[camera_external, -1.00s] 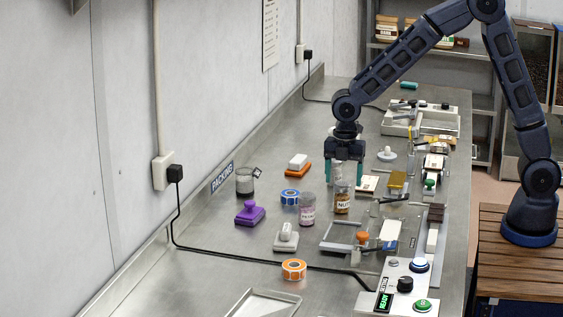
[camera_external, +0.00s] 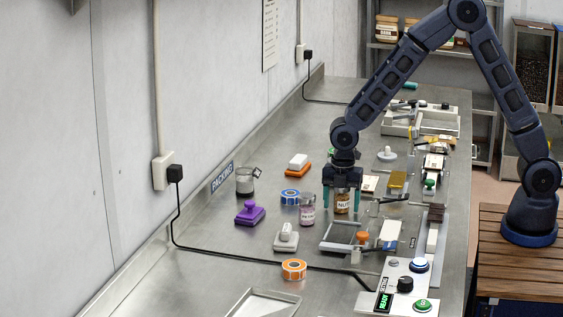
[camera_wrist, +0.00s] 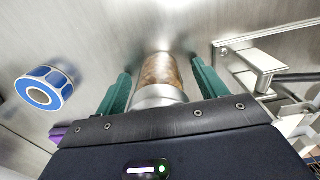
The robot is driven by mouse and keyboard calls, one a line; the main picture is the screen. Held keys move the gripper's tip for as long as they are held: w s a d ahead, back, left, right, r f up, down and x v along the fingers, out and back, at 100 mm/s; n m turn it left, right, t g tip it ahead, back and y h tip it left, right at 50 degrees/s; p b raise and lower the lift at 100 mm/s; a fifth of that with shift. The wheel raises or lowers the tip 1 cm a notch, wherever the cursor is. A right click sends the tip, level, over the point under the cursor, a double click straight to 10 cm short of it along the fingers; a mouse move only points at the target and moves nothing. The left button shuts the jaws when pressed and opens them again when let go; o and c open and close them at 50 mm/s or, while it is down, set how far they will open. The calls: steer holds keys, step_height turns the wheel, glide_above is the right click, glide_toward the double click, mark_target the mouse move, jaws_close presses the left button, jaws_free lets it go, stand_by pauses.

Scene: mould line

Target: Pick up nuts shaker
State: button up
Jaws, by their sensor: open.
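The nuts shaker (camera_external: 342,204), a small jar with brown contents and a label reading NUTS, stands upright on the steel bench. My gripper (camera_external: 342,200) points down over it, with one teal finger on each side of it. In the wrist view the shaker (camera_wrist: 162,75) shows between the two fingers of my gripper (camera_wrist: 160,88), with its pale lid close to the palm. The gripper is open, and gaps show between the fingers and the jar. The jar's top is hidden by the gripper in the external view.
A jar with pinkish contents (camera_external: 307,209) stands close left of the gripper. A blue tape roll (camera_external: 290,197) lies behind it; it also shows in the wrist view (camera_wrist: 45,88). A metal frame fixture (camera_external: 340,236) lies just in front.

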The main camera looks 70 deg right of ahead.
steer(key=c, duration=1.1)
steer(key=shift+r, duration=0.1)
